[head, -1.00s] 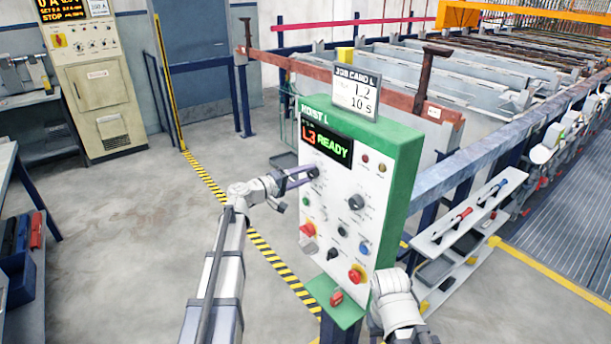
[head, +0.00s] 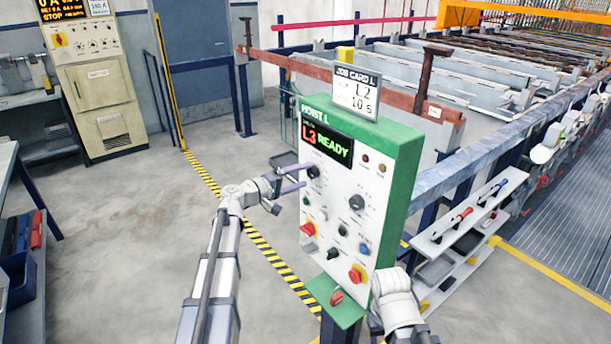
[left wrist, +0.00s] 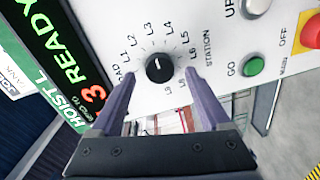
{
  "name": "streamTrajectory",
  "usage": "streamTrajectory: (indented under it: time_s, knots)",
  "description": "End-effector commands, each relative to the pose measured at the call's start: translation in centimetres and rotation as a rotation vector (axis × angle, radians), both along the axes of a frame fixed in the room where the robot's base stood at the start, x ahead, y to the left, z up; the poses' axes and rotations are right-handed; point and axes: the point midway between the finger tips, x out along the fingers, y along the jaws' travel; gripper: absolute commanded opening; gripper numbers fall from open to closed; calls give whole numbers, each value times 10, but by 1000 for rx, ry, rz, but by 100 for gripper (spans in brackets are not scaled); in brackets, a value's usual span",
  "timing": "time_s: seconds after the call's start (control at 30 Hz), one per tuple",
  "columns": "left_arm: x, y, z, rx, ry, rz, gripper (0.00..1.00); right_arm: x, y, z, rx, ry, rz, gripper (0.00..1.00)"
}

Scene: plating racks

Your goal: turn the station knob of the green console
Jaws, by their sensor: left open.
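The green console (head: 404,185) has a white front panel with a screen reading L3 READY. Its black station knob (head: 313,172) is below the screen; in the left wrist view the knob (left wrist: 160,68) sits within a ring of labels, L1 and up. The direction of its mark is hard to read. My left gripper (head: 305,176) is open in front of the knob. In the left wrist view its two purple fingers (left wrist: 160,78) lie either side of the knob, apart from it. Of my right arm only a white link shows, low beside the console.
A job card (head: 356,92) on top of the console reads L2, 10 s. Other buttons and knobs, including a green GO button (left wrist: 253,66), are close by on the panel. Rack rails (head: 450,180) run behind the console.

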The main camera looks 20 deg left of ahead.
Motion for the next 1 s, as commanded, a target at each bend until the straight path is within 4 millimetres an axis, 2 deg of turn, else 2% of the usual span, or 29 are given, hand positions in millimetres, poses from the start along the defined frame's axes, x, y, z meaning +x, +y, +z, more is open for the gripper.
streamTrajectory:
  time_s: [0.03,0.2,0.37,0.9,1.0]
  knots:
    - [-10,6,1,0,0,2,80,0,0,1,0,0,0,50]
    - [-31,22,3,0,0,1,80,0,0,3,0,0,0,50]
    - [-43,32,4,0,0,0,80,0,0,4,0,0,0,50]
    - [-47,35,4,0,0,-1,80,0,0,4,0,0,0,50]
    - [-49,25,-1,18,11,-20,80,0,0,4,0,0,0,50]
